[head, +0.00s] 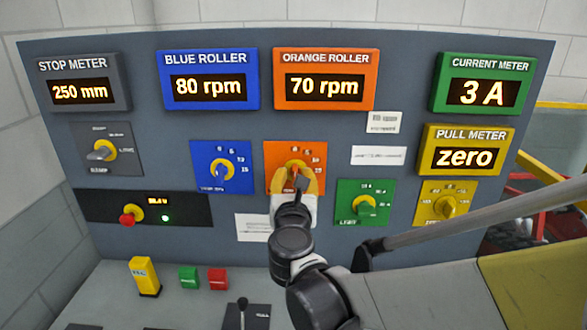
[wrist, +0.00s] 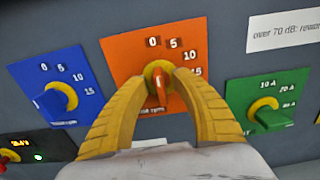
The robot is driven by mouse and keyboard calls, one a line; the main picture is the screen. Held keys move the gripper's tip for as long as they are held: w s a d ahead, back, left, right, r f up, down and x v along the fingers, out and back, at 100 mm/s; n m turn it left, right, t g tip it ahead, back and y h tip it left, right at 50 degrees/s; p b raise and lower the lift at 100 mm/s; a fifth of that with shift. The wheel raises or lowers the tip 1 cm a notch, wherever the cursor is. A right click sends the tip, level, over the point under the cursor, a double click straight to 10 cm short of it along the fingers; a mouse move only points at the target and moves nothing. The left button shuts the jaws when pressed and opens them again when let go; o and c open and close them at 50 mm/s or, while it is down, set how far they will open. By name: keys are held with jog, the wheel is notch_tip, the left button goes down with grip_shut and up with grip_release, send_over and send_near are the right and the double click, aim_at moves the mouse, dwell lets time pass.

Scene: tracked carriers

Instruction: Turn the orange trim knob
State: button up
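The orange trim knob (wrist: 159,88) sits on an orange dial plate (wrist: 125,54) in the wrist view, with a yellow ring behind it. Its scale shows 0, 5, 10 and 15. The plate (head: 316,160) also shows in the head view, below the orange roller display (head: 325,78), which reads 70 rpm. My gripper (head: 298,178) is at this knob, its yellow fingers on either side of it. In the wrist view, the fingertips (wrist: 164,80) lie close around the knob. Whether they touch or squeeze it I cannot tell. They partly hide the knob in the head view.
A blue knob (wrist: 58,98) sits to the left and a green knob (wrist: 272,116) to the right, both close to my fingers. A red button (head: 128,219) is lower left. The console desk below holds a yellow box (head: 145,276) and green and red buttons.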

grip_shut()
jog(key=shift+m, duration=0.3)
jog(key=m, duration=0.5)
jog(key=shift+d, duration=0.1)
jog(key=m, duration=0.6)
jog(key=shift+d, duration=0.1)
dwell(0.4)
